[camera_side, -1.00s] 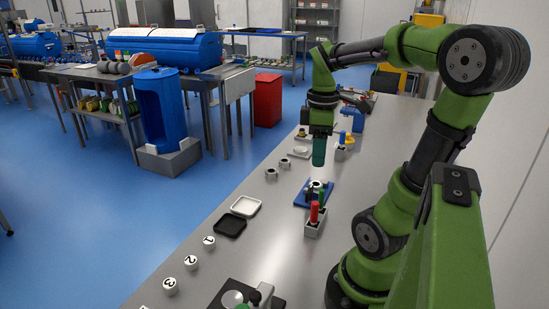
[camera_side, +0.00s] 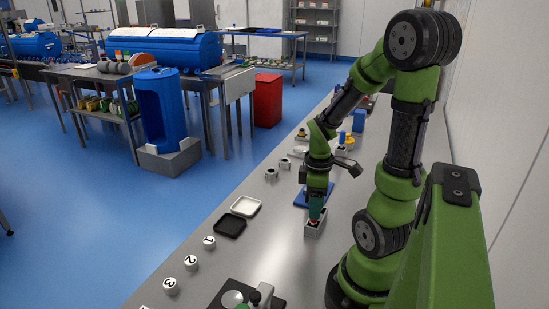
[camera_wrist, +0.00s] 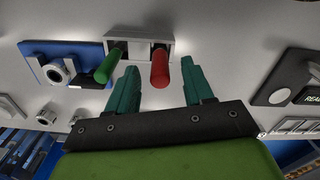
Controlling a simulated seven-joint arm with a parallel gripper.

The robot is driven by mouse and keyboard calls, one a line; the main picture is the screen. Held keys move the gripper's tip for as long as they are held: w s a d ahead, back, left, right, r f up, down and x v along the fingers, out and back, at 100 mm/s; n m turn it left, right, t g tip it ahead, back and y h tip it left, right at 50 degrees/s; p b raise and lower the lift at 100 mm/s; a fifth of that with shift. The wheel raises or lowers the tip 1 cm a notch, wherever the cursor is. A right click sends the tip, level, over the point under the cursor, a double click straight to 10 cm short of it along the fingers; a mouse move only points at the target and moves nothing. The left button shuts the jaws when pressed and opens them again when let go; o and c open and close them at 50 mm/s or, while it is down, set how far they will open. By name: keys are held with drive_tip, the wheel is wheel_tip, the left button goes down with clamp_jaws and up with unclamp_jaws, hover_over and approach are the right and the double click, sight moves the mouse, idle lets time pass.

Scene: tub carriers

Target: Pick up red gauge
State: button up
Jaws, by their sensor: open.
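The red gauge (camera_wrist: 160,70) stands upright in a small light grey holder (camera_wrist: 140,42) in the wrist view. It shows between the two teal fingers of my gripper (camera_wrist: 159,68), which are apart with a gap on each side. A green gauge (camera_wrist: 106,67) stands in the same holder, to the left of the left finger. In the side view my gripper (camera_side: 316,212) points down just over the holder (camera_side: 314,231).
A blue fixture (camera_wrist: 63,65) with a metal ring stands left of the holder. In the side view a black tray (camera_side: 229,226), a white tray (camera_side: 246,207) and numbered round pieces (camera_side: 190,263) lie left of the holder. The bench between is clear.

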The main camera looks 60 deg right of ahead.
drive_tip(key=shift+f, duration=0.45)
clamp_jaws()
drive_tip(key=shift+r, duration=0.1)
